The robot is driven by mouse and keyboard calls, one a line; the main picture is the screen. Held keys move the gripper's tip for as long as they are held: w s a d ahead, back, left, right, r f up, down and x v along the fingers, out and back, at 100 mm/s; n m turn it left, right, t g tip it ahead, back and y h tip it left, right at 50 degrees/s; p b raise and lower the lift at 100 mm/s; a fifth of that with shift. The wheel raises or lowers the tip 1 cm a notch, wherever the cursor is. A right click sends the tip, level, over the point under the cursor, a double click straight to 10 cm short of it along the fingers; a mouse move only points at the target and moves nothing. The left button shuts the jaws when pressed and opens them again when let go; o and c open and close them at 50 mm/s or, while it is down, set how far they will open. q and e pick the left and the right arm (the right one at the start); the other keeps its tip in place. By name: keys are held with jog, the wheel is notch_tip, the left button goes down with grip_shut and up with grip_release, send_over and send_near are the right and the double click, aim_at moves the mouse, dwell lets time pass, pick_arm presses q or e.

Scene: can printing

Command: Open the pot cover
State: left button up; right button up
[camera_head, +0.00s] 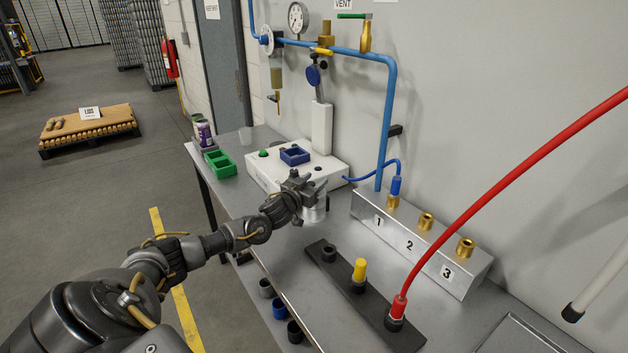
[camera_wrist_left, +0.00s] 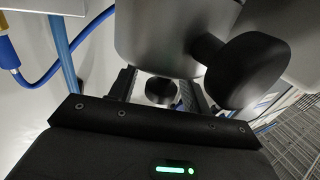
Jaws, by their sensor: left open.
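A small silver pot (camera_head: 314,213) stands on the metal bench, just beyond and below my left gripper (camera_head: 312,187). The gripper and wrist hide much of its top, so its cover is hard to make out in the head view. In the left wrist view, a grey metal body (camera_wrist_left: 165,35) fills the upper middle, with a large black knob (camera_wrist_left: 245,70) on its right. My left gripper (camera_wrist_left: 162,92) is open there, its fingers on either side of a smaller black round part (camera_wrist_left: 159,90). I cannot tell whether they touch it. My right gripper is not in view.
A white machine (camera_head: 330,170) with a blue holder (camera_head: 294,156) stands behind the pot. A numbered metal block (camera_head: 420,245) and a dark strip (camera_head: 385,318) with a red hose (camera_head: 500,185) lie to the right. A green tray (camera_head: 221,164) is at the back left.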

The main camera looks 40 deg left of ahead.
pick_arm(q)
jog(key=shift+w, duration=0.1)
jog(key=shift+c, duration=0.6)
grip_shut()
jog(key=shift+r, duration=0.1)
